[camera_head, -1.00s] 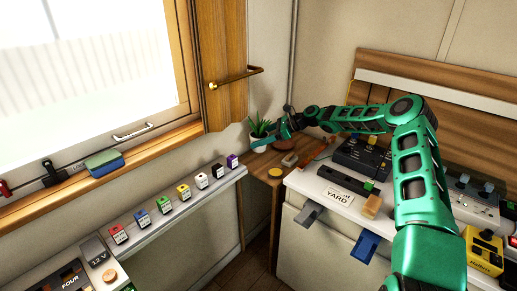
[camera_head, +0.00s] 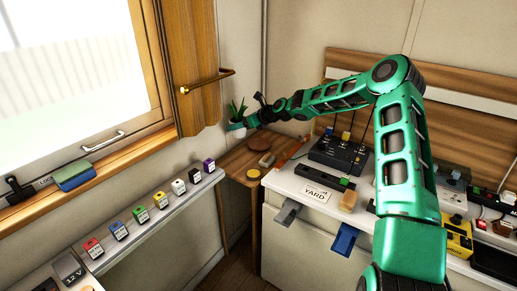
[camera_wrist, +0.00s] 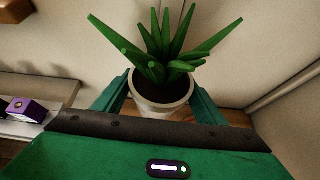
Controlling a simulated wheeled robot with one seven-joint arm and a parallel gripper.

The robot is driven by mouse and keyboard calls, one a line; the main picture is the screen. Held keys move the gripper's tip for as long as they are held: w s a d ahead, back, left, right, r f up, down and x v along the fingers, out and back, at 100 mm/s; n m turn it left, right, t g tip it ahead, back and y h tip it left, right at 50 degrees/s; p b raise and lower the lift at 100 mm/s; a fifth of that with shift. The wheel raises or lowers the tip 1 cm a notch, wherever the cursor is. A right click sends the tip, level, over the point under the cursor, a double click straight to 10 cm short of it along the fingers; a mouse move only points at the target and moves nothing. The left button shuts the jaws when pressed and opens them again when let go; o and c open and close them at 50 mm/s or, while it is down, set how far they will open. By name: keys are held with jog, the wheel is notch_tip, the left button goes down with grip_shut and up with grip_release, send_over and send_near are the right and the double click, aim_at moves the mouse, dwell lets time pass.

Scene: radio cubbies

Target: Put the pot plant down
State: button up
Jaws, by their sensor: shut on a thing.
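The pot plant has spiky green leaves in a white pot (camera_wrist: 162,100). In the wrist view the pot sits between the two fingers of my gripper (camera_wrist: 160,92), which is shut on it, and the plant is upright. In the head view the pot plant (camera_head: 237,122) is at the end of my green arm, near the corner, above the small wooden corner table (camera_head: 236,166). The pot appears raised off the tabletop. The lower part of the pot is hidden in the wrist view.
A round brown disc (camera_head: 259,142), a small block (camera_head: 266,160) and a yellow disc (camera_head: 254,173) lie on the corner table. Several coloured boxes line the left ledge (camera_head: 150,225). A wooden shutter with a brass handle (camera_head: 210,81) hangs close by. The white counter (camera_head: 290,183) stands right.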

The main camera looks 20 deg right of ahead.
jog(key=shift+w+d+r+m+h, duration=0.1)
jog(key=shift+d+r+m+h, duration=0.15)
jog(key=shift+d, duration=0.2)
send_over(259, 145)
notch_tip(259, 145, down, 7)
jog(key=shift+f, duration=2.05)
jog(key=o, duration=1.5)
jog(key=shift+f, duration=0.1)
jog(key=shift+o, duration=0.2)
